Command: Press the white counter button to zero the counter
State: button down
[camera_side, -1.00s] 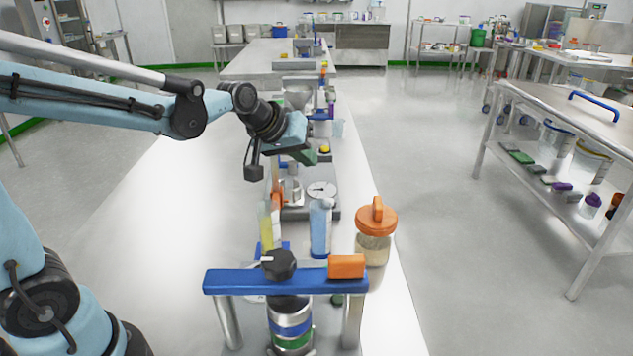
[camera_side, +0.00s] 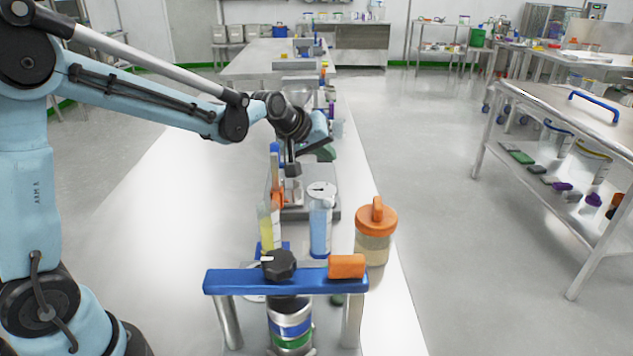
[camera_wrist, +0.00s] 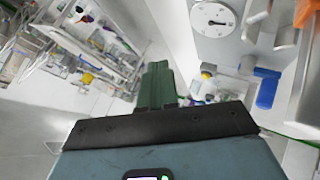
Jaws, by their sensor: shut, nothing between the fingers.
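My gripper (camera_side: 326,153) is over the far part of the near bench, partly behind my wrist in the side view. In the wrist view its green fingers (camera_wrist: 158,80) are together with nothing between them. A round white dial with dark marks (camera_wrist: 212,18) is at the top of the wrist view, right of the fingers and apart from them; a white dial also shows in the side view (camera_side: 321,188). I cannot pick out a white counter button in either view.
A blue-topped stand (camera_side: 230,282) with a black knob and orange block is nearest. Behind it are a blue bottle (camera_side: 320,228), a yellow-filled bottle (camera_side: 265,230) and an orange-lidded jar (camera_side: 375,222). The left bench top is clear. A steel cart (camera_side: 560,105) stands right.

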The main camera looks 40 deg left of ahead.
jog(key=shift+f, duration=4.3)
jog(key=shift+f, duration=0.4)
jog(key=shift+f, duration=0.45)
jog(key=shift+r, duration=0.9)
jog(key=shift+r, duration=2.5)
